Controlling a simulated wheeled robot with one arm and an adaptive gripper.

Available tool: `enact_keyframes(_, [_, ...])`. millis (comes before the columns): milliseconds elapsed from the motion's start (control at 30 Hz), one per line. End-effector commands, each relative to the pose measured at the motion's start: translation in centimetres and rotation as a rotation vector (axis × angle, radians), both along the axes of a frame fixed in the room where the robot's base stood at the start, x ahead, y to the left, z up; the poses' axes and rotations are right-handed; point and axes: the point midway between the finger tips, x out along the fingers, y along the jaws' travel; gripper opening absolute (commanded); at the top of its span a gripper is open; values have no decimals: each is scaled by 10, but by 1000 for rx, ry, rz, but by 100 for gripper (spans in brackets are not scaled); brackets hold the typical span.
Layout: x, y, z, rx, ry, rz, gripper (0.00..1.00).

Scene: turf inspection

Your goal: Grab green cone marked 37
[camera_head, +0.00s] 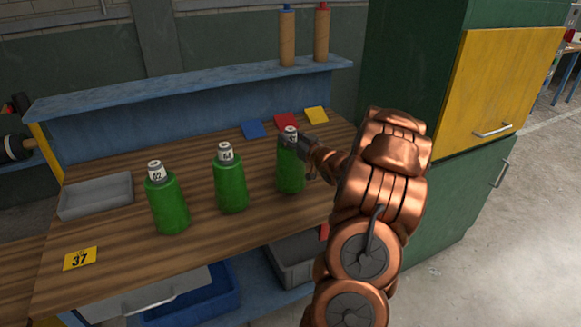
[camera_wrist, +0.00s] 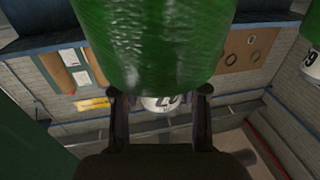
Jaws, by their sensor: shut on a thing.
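Three green cones with white numbered caps are in a row on the wooden bench. The right one (camera_head: 290,176) is between the fingers of my gripper (camera_head: 301,144), which is shut on it near its top. It is upright and its base appears to be at the bench top. Its number is partly hidden and cannot be read surely. In the wrist view, the green body (camera_wrist: 155,40) fills the top, with its white cap between my gripper's fingers (camera_wrist: 158,95). The middle cone (camera_head: 230,185) reads 64. The left cone (camera_head: 168,205) seems to read 52.
A yellow card marked 37 (camera_head: 80,259) lies at the bench's front left. A grey tray (camera_head: 96,208) is behind it. Blue, red and yellow (camera_head: 316,115) squares lie at the back. Two brown cylinders (camera_head: 321,36) stand on the blue shelf (camera_head: 190,88). A green cabinet (camera_head: 450,215) is right.

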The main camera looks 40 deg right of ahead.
Motion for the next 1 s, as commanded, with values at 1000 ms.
enact_keyframes(1000, [0, 0, 17, -4, -6, 0, 0])
